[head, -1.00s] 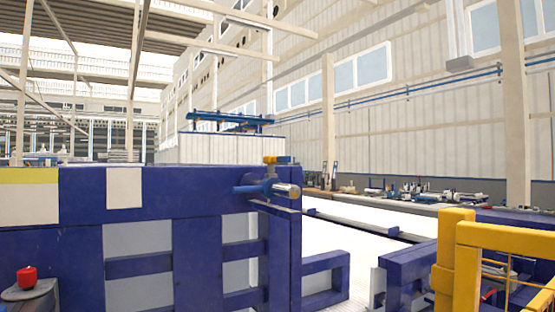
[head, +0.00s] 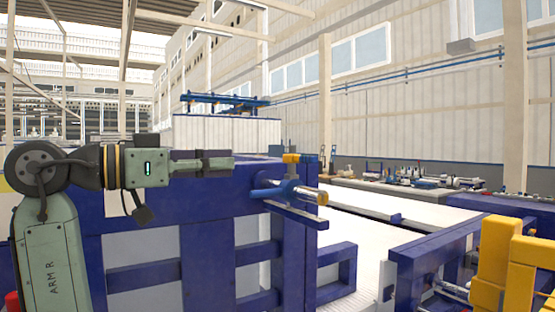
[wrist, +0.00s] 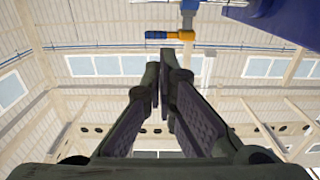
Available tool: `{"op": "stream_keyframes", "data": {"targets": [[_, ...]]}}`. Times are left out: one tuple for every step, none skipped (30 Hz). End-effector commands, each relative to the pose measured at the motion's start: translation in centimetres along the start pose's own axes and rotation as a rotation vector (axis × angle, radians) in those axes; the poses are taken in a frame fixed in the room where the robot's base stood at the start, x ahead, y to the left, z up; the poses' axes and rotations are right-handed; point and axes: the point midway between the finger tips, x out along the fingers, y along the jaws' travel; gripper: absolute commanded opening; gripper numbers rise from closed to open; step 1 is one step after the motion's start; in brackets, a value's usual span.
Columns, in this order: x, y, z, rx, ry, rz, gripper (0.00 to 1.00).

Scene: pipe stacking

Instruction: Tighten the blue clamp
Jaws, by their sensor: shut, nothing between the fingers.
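The blue clamp (head: 287,188) sits at the right upper corner of the big blue frame, with an orange-yellow piece on top and a bare metal end at its right. My gripper (head: 232,163) is left of the clamp, pointing right toward it, a little above its blue body and apart from it. In the wrist view the fingers of my gripper (wrist: 163,82) come together at the tips with nothing between them.
The blue frame (head: 205,230) stands just below and behind my arm. A yellow post (head: 493,265) and a lower blue frame (head: 420,258) stand at the right. A workbench with tools (head: 420,182) runs along the far wall. The air above the clamp is free.

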Motion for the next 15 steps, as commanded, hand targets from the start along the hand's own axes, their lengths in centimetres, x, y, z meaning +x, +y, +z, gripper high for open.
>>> {"op": "stream_keyframes", "data": {"targets": [[0.2, 0.0, 0.0, 0.000, -0.002, 0.002, 0.00], [0.4, 0.0, 0.0, 0.000, -0.002, 0.003, 0.00], [0.8, 0.0, -0.1, 0.000, -0.003, 0.003, 0.00], [1.1, 0.0, -0.1, -0.001, -0.003, 0.003, 0.00], [1.5, 0.0, -0.1, -0.001, -0.002, 0.003, 0.00], [2.1, 0.0, -0.1, -0.001, -0.002, 0.003, 0.00], [2.6, 0.0, -0.1, -0.001, -0.003, 0.003, 0.00], [3.2, 0.0, -0.2, 0.000, -0.003, 0.002, 0.00], [4.1, 0.0, -0.2, 0.000, -0.003, 0.003, 0.00], [4.7, 0.0, -0.2, -0.001, -0.003, 0.004, 0.00], [5.4, 0.0, -0.2, -0.001, -0.002, 0.004, 0.00], [6.3, 0.0, -0.3, -0.001, -0.002, 0.003, 0.00], [6.9, 0.0, -0.3, -0.001, -0.002, 0.002, 0.00], [7.6, 0.0, -0.3, -0.001, -0.002, 0.002, 0.00], [8.4, 0.0, -0.3, -0.002, -0.002, 0.003, 0.00]]}}
